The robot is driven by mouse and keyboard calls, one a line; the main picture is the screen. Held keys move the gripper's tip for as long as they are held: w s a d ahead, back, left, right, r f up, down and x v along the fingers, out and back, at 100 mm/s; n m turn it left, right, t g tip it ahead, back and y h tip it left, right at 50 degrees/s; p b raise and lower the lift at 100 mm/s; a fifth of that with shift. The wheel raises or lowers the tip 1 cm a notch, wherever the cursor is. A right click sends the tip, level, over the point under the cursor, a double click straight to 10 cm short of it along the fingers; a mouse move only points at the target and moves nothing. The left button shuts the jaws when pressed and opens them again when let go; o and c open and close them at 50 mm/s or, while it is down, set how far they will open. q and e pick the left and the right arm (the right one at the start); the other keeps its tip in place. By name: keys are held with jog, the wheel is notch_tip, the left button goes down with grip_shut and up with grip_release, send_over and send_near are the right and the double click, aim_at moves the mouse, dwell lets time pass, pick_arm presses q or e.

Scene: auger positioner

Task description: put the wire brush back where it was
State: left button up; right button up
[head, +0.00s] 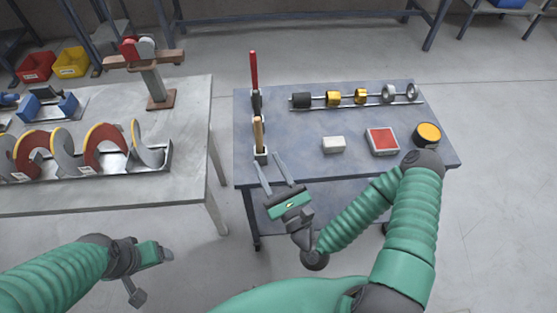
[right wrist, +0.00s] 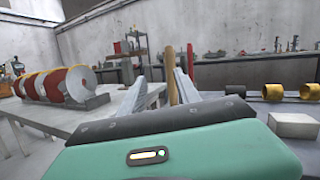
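A tool with a light wooden handle (head: 258,133), which looks like the wire brush, stands upright in a small holder at the left front of the blue-grey table (head: 290,165). Its bristles cannot be made out. My right gripper (head: 268,160) is open just in front of it, with fingers pointing toward it. In the right wrist view the wooden handle (right wrist: 171,72) shows between the fingers, closer to the right one; contact cannot be told. My left gripper (head: 157,276) is open and empty, low at the left, away from the tables.
A red-handled tool (head: 254,70) stands upright behind the wooden handle. A white block (head: 333,144), a red-topped box (head: 382,141), a yellow-topped round tin (head: 428,133) and a rail of rings (head: 347,100) are to the right.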

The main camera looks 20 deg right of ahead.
jog(key=a+f+n+g+y, duration=0.65)
jog(key=f+n, duration=0.25)
jog(key=n, duration=0.5)
jog(key=s+d+f+n+g+h, duration=0.4)
jog(key=f+n+g, duration=0.3)
jog(key=n, duration=0.4)
jog(key=s+d+r+n+g+h, duration=0.2)
jog(key=d+r+n+g+h, duration=0.1)
jog(key=d+r+n+h, duration=0.25)
jog(key=s+r+n+g+p, duration=0.1)
jog(key=s+r+p, duration=0.1)
jog(key=r+p, duration=0.4)
jog(key=s+d+r+n+g+y+p, duration=0.1)
jog(key=r+p, duration=0.5)
jog(key=r, duration=0.6)
jog(key=shift+s+d+n, duration=0.25)
jog(key=shift+s+n, duration=0.3)
jog(key=shift+s, duration=0.6)
